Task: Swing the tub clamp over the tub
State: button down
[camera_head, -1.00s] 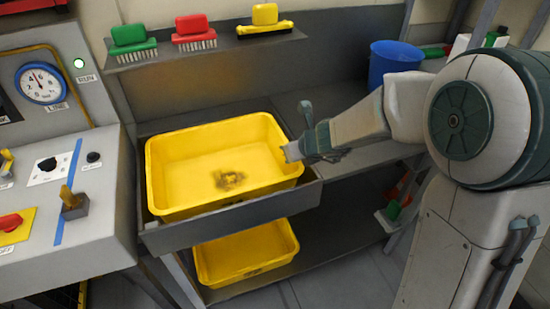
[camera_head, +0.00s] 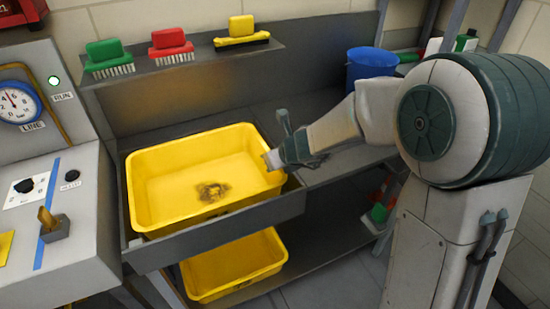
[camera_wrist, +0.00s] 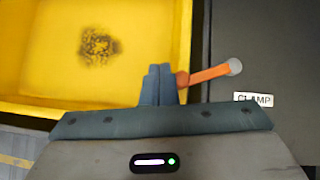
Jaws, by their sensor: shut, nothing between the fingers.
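The yellow tub (camera_head: 150,190) sits in a grey holder on the bench, with a dark smudge on its floor. It also fills the upper left of the wrist view (camera_wrist: 60,75). The tub clamp (camera_wrist: 208,74) is an orange bar with a round grey end, at the tub's right side in the wrist view. Its left end meets or passes behind my fingers, near the tub's right rim. I cannot make out the clamp in the head view. My gripper (camera_head: 268,160) is shut and empty at that rim; its fingers (camera_wrist: 159,72) also show in the wrist view.
A CLAMP label (camera_wrist: 254,98) lies on the dark bench top. A second yellow tub (camera_head: 230,268) is on the shelf below. Brushes (camera_head: 172,48) line the back ledge. A blue bucket (camera_head: 368,66) stands at the back right. A control panel (camera_head: 85,180) is at the left.

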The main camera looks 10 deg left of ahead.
jog(key=shift+w, duration=0.1)
dwell(0.5)
jog(key=shift+w+d, duration=0.5)
jog(key=shift+w, duration=0.05)
jog(key=shift+d+r, duration=0.1)
jog(key=shift+d, duration=0.05)
jog(key=s, duration=0.1)
jog(key=s+d, duration=0.2)
jog(key=s, duration=0.1)
jog(key=shift+r, duration=0.25)
jog(key=s+d+r+p, duration=0.1)
jog(key=s+r+p, duration=0.2)
jog(key=s+r, duration=0.3)
jog(key=shift+s+d+r+p, duration=0.3)
jog(key=shift+s, duration=0.05)
